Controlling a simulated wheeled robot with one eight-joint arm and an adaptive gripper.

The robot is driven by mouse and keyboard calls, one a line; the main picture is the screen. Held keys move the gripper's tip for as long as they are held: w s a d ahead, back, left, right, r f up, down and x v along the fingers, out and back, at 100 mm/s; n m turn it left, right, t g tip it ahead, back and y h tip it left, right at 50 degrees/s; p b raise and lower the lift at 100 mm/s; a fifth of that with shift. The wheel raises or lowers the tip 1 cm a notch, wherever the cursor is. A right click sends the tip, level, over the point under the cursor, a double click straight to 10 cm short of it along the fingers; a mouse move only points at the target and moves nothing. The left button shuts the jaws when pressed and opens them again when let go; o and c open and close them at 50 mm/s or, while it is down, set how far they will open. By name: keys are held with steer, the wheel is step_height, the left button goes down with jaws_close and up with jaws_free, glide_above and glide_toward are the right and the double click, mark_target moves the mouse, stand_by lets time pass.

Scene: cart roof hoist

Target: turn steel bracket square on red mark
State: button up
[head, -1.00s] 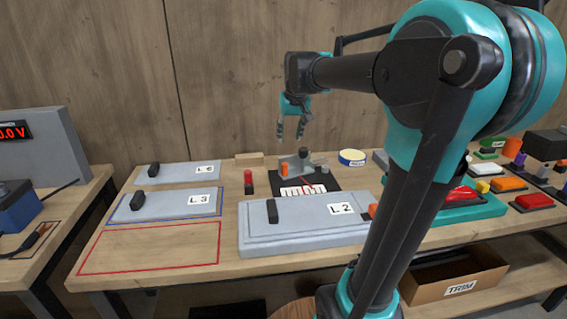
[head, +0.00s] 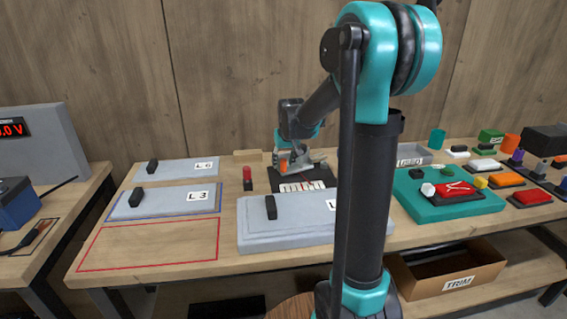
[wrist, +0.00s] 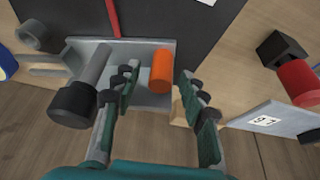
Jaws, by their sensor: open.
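The steel bracket (wrist: 135,92) is a grey plate with an orange cylinder (wrist: 161,68) and a dark-capped grey post (wrist: 78,100). It lies at the edge of a dark mat (wrist: 170,18) and also shows in the head view (head: 310,163). The red mark (wrist: 113,18) is a thin red line on the mat, running up to the bracket's edge. My gripper (wrist: 160,90) is open above the bracket, its fingers on either side of the orange cylinder in the wrist view. I cannot tell whether they touch it. In the head view, my gripper's fingertips are hard to make out.
A red-topped black post (head: 247,178) stands left of the mat. Grey plates marked L6 (head: 175,168) and L3 (head: 165,203) lie left; another plate (head: 290,232) lies in front. A green tray (head: 425,210) is at right. The red-outlined area (head: 150,245) is empty.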

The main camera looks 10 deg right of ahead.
steer(key=shift+w+f, duration=0.1)
steer(key=shift+f, duration=0.2)
steer(key=shift+c, duration=0.5)
